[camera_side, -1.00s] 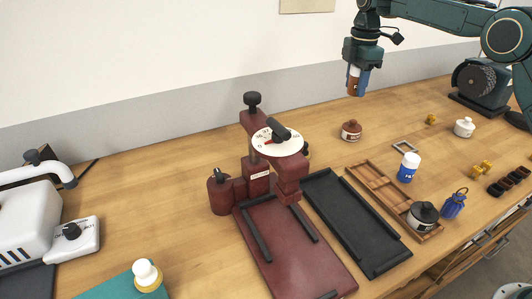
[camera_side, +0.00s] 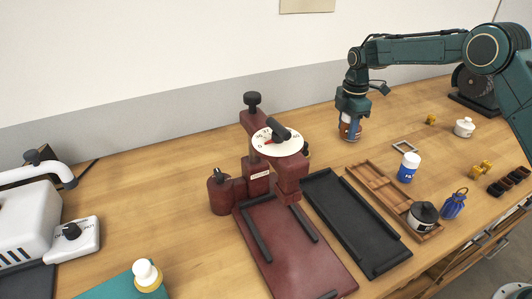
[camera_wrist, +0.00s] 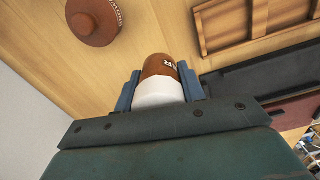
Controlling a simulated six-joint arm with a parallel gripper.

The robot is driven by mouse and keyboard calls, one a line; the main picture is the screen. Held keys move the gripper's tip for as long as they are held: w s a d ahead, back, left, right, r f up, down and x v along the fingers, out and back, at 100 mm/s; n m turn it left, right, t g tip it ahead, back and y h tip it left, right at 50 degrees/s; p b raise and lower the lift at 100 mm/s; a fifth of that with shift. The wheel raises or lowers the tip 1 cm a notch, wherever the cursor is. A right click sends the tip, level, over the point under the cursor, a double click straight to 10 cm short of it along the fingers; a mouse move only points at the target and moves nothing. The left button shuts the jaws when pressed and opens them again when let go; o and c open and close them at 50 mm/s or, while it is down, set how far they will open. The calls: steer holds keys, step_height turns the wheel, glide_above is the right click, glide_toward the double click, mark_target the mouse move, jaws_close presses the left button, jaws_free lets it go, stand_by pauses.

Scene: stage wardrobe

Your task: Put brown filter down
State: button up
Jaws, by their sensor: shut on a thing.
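My gripper (camera_side: 349,122) is shut on the brown filter, a brown cylinder with a white end and a small label. The brown filter (camera_wrist: 159,66) sits between the two blue fingers in the wrist view, with its white end toward my palm. In the side view the fingers hide much of it. My gripper is low over the back of the table. A round brown lidded pot (camera_wrist: 94,20) stands near it, at the upper left of the wrist view. I cannot tell whether the filter touches the table.
A dark red press (camera_side: 285,170) and a black tray (camera_side: 350,220) are left of my gripper. Bare table lies behind the press.

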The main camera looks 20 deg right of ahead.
mark_target(342, 154)
steer(key=shift+f, duration=3.2)
steer(key=shift+f, duration=0.15)
steer(key=o, duration=1)
step_height(342, 154, up, 12)
steer(key=shift+f, duration=0.1)
steer(key=shift+r, duration=0.3)
